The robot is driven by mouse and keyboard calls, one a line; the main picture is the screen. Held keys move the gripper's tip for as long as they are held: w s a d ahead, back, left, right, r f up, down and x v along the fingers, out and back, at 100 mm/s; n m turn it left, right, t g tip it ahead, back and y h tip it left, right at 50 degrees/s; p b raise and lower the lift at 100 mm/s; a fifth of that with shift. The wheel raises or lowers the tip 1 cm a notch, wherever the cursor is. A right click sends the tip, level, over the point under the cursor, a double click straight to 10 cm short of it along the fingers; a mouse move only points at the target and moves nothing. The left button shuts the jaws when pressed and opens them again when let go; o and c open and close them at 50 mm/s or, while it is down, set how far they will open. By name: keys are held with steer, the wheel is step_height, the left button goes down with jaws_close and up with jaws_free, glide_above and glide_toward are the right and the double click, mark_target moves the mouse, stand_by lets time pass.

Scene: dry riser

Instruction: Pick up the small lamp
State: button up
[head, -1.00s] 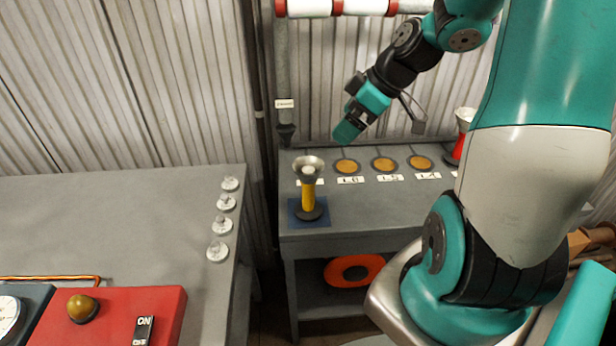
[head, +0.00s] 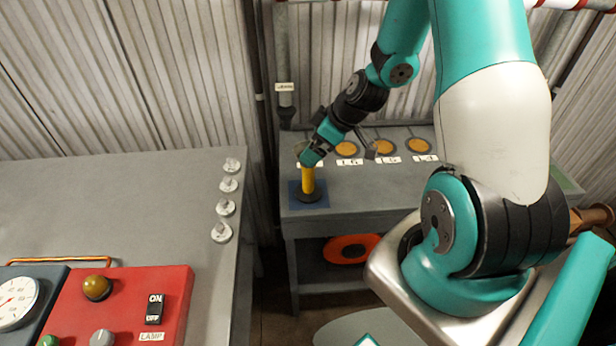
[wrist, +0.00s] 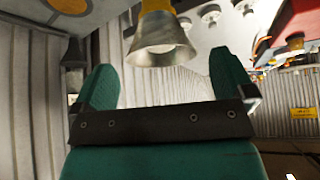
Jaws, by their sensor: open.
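The small lamp (head: 308,181) has a yellow stem, a black base and a metal cup on top. It stands upright on a blue square (head: 293,205) at the left end of the grey bench (head: 380,195). My gripper (head: 311,156) is tilted down at the lamp's top and hides most of the cup in the head view. In the wrist view the lamp's metal cup (wrist: 163,45) appears upside down, between and just past the tips of my open gripper (wrist: 162,66). Nothing is held between the fingers, and I cannot tell whether they touch the cup.
Several orange discs (head: 384,147) with labels line the bench's back. A grey table (head: 120,205) at left bears a red box (head: 180,290) with switches and several small metal knobbed pieces (head: 221,232). A pipe (head: 286,105) runs behind the lamp.

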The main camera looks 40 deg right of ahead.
mark_target(308, 174)
steer(key=shift+p+x, duration=0.65)
steer(key=shift+x, duration=1.3)
steer(key=shift+s, duration=0.1)
steer(key=c, duration=1.7)
steer(key=shift+r, duration=0.2)
